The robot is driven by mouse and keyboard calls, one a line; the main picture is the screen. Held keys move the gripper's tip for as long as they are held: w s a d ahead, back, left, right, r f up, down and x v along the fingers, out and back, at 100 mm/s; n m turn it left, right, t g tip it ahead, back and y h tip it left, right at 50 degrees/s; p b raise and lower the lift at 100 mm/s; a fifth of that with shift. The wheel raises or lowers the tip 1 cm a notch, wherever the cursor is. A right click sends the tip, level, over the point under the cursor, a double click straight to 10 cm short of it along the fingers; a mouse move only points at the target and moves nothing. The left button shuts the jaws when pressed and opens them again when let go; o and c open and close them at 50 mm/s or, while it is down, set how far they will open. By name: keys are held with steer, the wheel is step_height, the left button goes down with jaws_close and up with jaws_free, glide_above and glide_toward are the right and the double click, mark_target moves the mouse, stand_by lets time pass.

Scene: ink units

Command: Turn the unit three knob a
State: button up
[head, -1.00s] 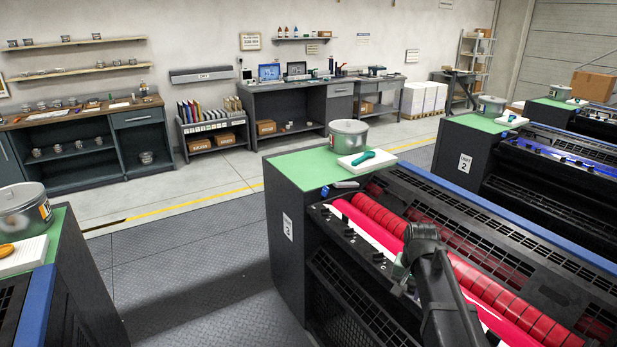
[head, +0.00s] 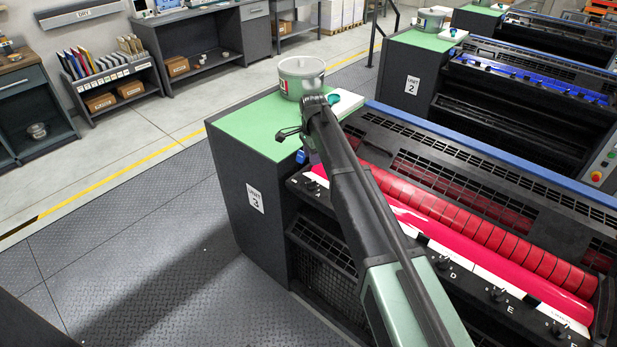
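Unit three (head: 255,198) stands in the middle of the head view, with its number plate on the dark end panel. A row of small black knobs runs along its front ledge; the knob by letter D (head: 442,262) and the knob by letter E (head: 497,294) show clearly. A small dark knob (head: 311,186) shows at the ledge's left end, its letter too small to read. My arm crosses the ledge and hides the knobs between.
A red roller (head: 470,220) lies behind the ledge. Unit two (head: 412,90) is at the back right. The floor at left is clear.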

steer(key=b, duration=1.1)
glide_toward(311, 179)
steer(key=s+f, duration=0.1)
steer(key=f, duration=0.1)
steer(key=s+f, duration=0.3)
steer(key=f, duration=0.1)
steer(key=shift+s+d+f, duration=0.2)
steer(key=shift+s+f, duration=0.05)
steer(key=shift+r, duration=0.15)
jaws_close()
